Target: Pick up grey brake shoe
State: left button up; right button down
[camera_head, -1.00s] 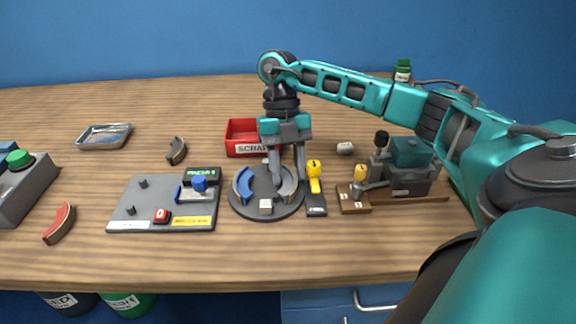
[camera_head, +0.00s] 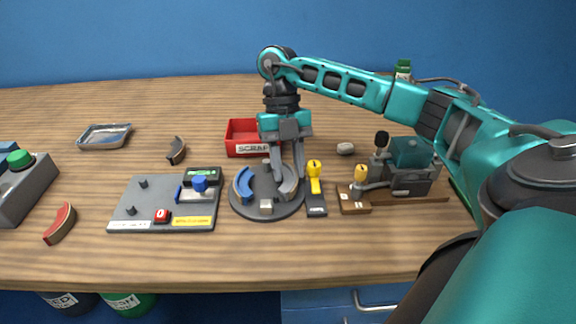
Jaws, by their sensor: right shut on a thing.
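The grey brake shoe (camera_head: 288,189) is a curved piece on the right side of the round dark plate (camera_head: 240,206). My right gripper (camera_head: 287,181) points down over that plate, with its fingers shut on the grey shoe. The fingers hide part of the shoe; I cannot tell whether it is clear of the plate. A blue brake shoe (camera_head: 243,185) sits on the plate's left side, apart from the fingers. My left gripper is not in view.
A red scrap bin (camera_head: 241,147) stands just behind the plate. A yellow-handled tool (camera_head: 314,180) lies close on the right, with a vise-like device (camera_head: 408,178) beyond. A grey fixture board (camera_head: 140,207) is at left. Loose shoes (camera_head: 176,151) (camera_head: 60,224) and a metal tray (camera_head: 104,136) lie farther left.

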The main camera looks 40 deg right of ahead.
aim_at(288, 170)
pick_arm(q)
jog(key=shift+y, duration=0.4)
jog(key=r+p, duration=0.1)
jog(key=p, duration=0.1)
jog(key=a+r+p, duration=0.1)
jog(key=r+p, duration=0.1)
jog(key=p, duration=0.1)
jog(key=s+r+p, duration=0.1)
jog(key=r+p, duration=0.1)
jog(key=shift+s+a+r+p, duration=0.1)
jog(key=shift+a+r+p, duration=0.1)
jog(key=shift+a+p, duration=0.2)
pick_arm(e)
notch_tip(288, 170, up, 19)
jog(key=shift+r, duration=0.15)
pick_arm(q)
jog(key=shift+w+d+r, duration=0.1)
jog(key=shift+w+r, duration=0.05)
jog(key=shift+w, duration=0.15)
